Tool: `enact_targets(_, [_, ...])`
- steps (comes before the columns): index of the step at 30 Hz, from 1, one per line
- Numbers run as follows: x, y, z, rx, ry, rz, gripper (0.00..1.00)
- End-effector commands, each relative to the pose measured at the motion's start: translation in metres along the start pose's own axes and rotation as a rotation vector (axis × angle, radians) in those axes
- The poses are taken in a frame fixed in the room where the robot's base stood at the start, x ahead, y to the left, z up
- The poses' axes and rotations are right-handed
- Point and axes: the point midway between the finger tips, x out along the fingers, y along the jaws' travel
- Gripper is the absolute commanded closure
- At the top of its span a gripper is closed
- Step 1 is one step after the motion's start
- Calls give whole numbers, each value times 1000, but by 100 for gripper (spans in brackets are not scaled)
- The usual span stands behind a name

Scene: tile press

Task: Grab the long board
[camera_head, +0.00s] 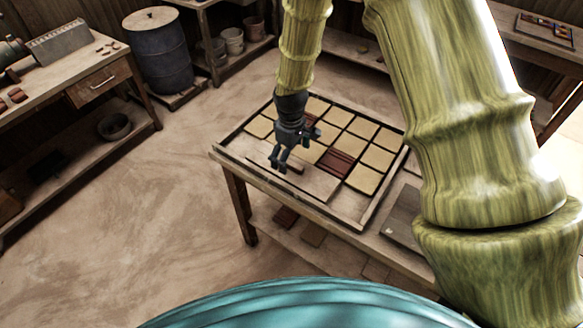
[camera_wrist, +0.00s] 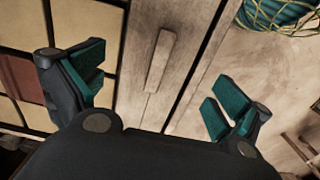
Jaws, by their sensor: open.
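The long board (camera_head: 311,185) is a flat, pale brown wooden piece lying along the near side of the tile tray. It also shows in the wrist view (camera_wrist: 188,45), with a narrow raised wooden strip (camera_wrist: 160,60) on its top like a handle. My gripper (camera_head: 278,161) is above the board, pointing down, and partly covers it in the head view. In the wrist view my gripper (camera_wrist: 155,90) is open, with teal fingertips apart on either side of the strip and nothing between them. I cannot tell the exact height gap.
The tray's wooden rim (camera_head: 375,212) surrounds rows of cream tiles (camera_head: 363,178) and a few dark red ones behind the board. A dark grey plate (camera_head: 402,226) lies to the right. A workbench (camera_head: 95,75) and blue barrel (camera_head: 158,55) stand left, with clear floor between.

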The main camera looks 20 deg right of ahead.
Motion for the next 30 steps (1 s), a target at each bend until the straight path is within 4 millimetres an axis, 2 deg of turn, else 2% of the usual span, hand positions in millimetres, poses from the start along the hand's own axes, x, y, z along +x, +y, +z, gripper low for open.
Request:
enact_targets(13, [38, 2, 1, 0, -2, -1, 0])
enact_targets(25, [44, 2, 1, 0, -1, -1, 0])
enact_targets(30, [44, 2, 1, 0, -1, -1, 31])
